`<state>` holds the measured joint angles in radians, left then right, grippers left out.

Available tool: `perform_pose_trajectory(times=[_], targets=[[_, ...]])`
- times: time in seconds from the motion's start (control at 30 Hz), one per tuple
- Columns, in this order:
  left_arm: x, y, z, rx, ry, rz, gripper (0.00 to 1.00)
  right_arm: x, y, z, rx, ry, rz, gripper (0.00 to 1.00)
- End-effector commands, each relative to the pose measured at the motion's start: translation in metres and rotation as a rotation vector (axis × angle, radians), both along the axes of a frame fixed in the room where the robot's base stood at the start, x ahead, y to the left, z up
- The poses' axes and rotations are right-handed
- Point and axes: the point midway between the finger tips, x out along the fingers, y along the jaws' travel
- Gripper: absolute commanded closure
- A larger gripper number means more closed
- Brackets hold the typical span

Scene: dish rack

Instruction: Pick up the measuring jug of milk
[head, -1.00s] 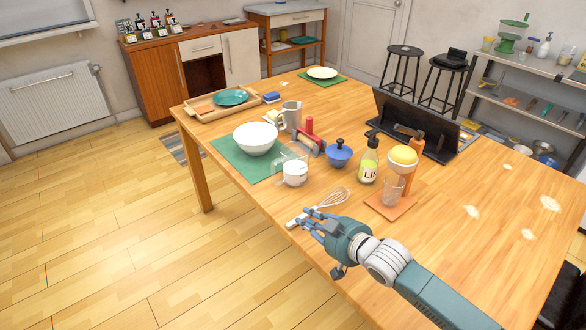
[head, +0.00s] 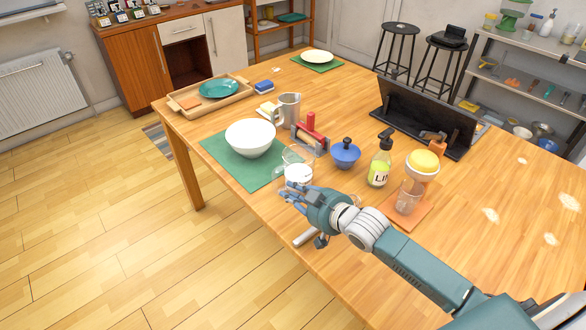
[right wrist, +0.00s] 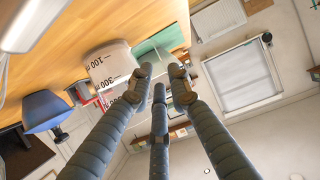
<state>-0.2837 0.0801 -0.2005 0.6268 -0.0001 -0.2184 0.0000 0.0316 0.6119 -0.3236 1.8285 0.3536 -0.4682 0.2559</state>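The measuring jug of milk (head: 297,173) is clear, with white milk in its lower part. It stands on the table at the near right edge of the green mat. In the right wrist view the jug (right wrist: 108,68) shows dark volume marks, left of my fingertips. My right gripper (head: 287,198) is just in front of the jug in the head view, its fingers pointing left. In the wrist view the fingers (right wrist: 160,76) are spread with nothing between them. I cannot tell whether a finger touches the jug. My left gripper is not in view.
A white bowl (head: 250,138) stands on the green mat (head: 218,152). A blue lidded bowl (head: 345,154), a soap bottle (head: 380,165) and a grey pitcher (head: 289,108) stand near the jug. The whisk (head: 305,238) is partly hidden under my right arm.

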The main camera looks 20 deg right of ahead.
Motion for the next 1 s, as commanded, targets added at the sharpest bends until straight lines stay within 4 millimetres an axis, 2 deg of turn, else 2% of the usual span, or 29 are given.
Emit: perform_pose_trajectory(times=[0.1,0.3,0.47,0.7,1.0], targets=[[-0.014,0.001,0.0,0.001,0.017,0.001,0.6,0.018,0.005,-0.006,0.001,-0.002,0.0,0.82],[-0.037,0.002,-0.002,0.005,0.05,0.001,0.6,0.032,0.01,-0.012,0.001,-0.002,0.0,0.82],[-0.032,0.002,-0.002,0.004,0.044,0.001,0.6,0.049,0.015,-0.02,0.001,-0.002,0.0,0.82],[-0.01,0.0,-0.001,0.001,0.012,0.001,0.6,0.075,0.023,-0.032,-0.001,-0.001,0.0,0.82],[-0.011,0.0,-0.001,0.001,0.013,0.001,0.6,0.077,0.024,-0.033,-0.001,-0.001,0.002,0.84]])
